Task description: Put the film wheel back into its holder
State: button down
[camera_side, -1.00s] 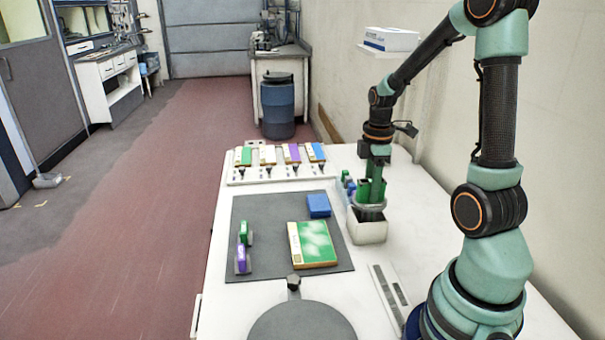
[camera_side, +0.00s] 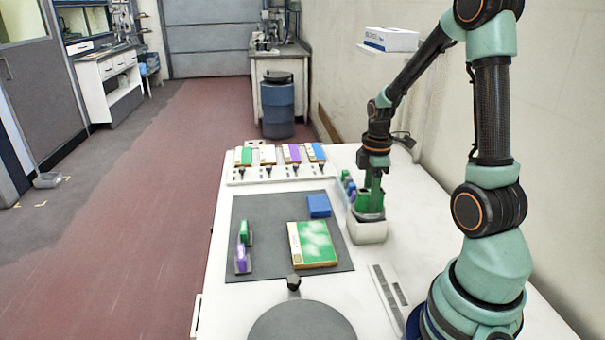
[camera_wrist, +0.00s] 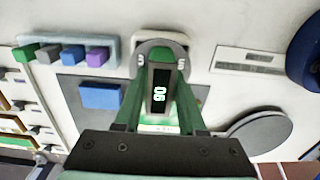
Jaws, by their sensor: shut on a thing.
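The film wheel (camera_side: 369,213) is a grey rounded piece. My gripper (camera_side: 369,204), with green fingers, is shut on it from above. The wheel sits upright at the mouth of the white holder (camera_side: 368,234), its lower part hidden inside; whether it rests on the bottom cannot be seen.
A row of small coloured blocks (camera_wrist: 65,53) stands close beside the holder. A dark mat (camera_side: 270,212) carries a blue box (camera_side: 318,205), a green-and-white box (camera_side: 313,244) and small upright pieces. A grey disc (camera_side: 301,326) lies in front; a strip (camera_side: 390,291) lies right of it.

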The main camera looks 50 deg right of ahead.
jog(key=shift+f, duration=0.1)
dwell(0.3)
jog(key=shift+c, duration=2)
grip_release()
jog(key=shift+o, duration=0.2)
jog(key=o, duration=0.4)
jog(key=shift+c, duration=0.2)
jog(key=shift+r, duration=3.5)
